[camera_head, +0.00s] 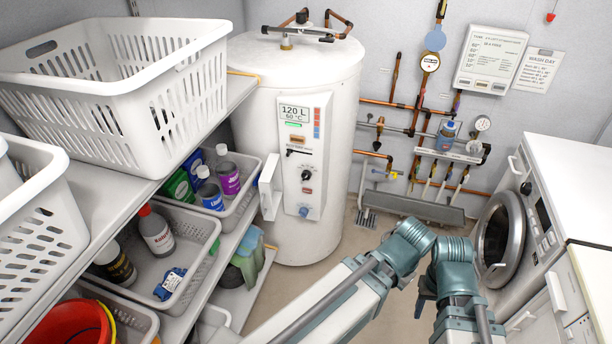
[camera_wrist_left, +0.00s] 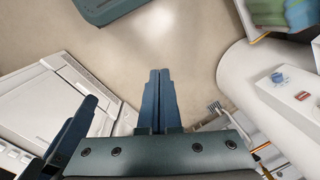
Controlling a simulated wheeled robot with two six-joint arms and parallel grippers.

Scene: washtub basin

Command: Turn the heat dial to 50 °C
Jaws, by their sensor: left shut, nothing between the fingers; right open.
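The white boiler (camera_head: 255,80) stands at the back left with a control panel (camera_head: 318,130) on its front. Its display (camera_head: 295,114) reads 120 L and 60 °C. A black dial (camera_head: 307,175) sits mid-panel and a blue knob (camera_head: 304,211) lies below it; dial markings are too small to read. In the left wrist view the panel's lower end shows at the right, with the blue knob (camera_wrist_left: 277,77). My left gripper (camera_wrist_left: 160,73) is shut and empty, pointing over the floor, apart from the panel. My right gripper (camera_head: 424,288) is open, low between the arms, partly hidden.
A shelf with white baskets (camera_head: 150,85) and bins of bottles (camera_head: 160,235) runs along the left. A small open cover (camera_head: 270,187) juts out beside the panel. Pipes line the back wall. The floor before the boiler is clear.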

